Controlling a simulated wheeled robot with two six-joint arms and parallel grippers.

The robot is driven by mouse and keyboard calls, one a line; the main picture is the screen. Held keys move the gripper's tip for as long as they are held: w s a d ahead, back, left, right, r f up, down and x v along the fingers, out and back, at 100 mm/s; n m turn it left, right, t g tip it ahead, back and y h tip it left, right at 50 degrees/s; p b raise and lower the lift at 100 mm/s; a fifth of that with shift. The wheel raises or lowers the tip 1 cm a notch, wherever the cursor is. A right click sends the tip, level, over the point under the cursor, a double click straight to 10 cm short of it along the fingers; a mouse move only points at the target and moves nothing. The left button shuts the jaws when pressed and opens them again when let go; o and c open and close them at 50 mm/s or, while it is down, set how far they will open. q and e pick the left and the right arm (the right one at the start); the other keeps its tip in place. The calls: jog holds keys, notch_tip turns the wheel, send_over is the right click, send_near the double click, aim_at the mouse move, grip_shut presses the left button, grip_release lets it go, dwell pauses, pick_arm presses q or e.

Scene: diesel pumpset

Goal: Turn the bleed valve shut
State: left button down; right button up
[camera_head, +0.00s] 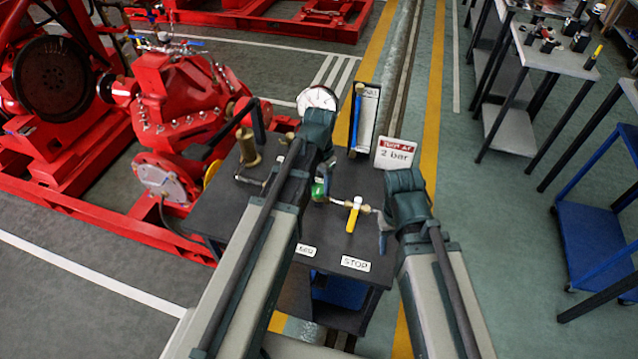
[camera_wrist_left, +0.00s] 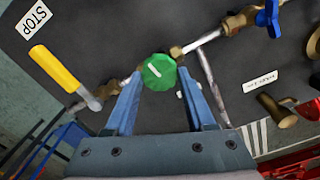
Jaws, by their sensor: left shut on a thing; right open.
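A green faceted knob with a white mark (camera_wrist_left: 158,70), apparently the bleed valve, sits on a brass pipe line on the dark bench. It also shows partly behind my left arm in the head view (camera_head: 319,190). My left gripper (camera_wrist_left: 160,82) has its two blue fingers closed on either side of the knob. In the head view the left wrist hides its fingertips. My right gripper (camera_head: 405,195) is open beside the bench's right edge, right of the yellow lever; its fingers are hard to see.
A yellow lever (camera_head: 353,215) lies on the same pipe, near a STOP label (camera_head: 355,264). A blue valve handle (camera_wrist_left: 267,17) is farther along. A dial gauge (camera_head: 317,98) and a "2 bar" sign (camera_head: 395,153) stand behind.

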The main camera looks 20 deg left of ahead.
aim_at(319, 187)
pick_arm(q)
jog(key=shift+m, duration=0.9)
jog(key=shift+c, duration=1.2)
grip_release()
pick_arm(e)
jog(key=shift+r, duration=0.1)
pick_arm(q)
notch_tip(319, 187, up, 14)
jog(key=p, duration=1.3)
jog(key=shift+p, duration=0.4)
pick_arm(e)
notch_tip(319, 187, up, 14)
jog(key=shift+f, duration=0.2)
pick_arm(q)
jog(key=shift+f, duration=0.15)
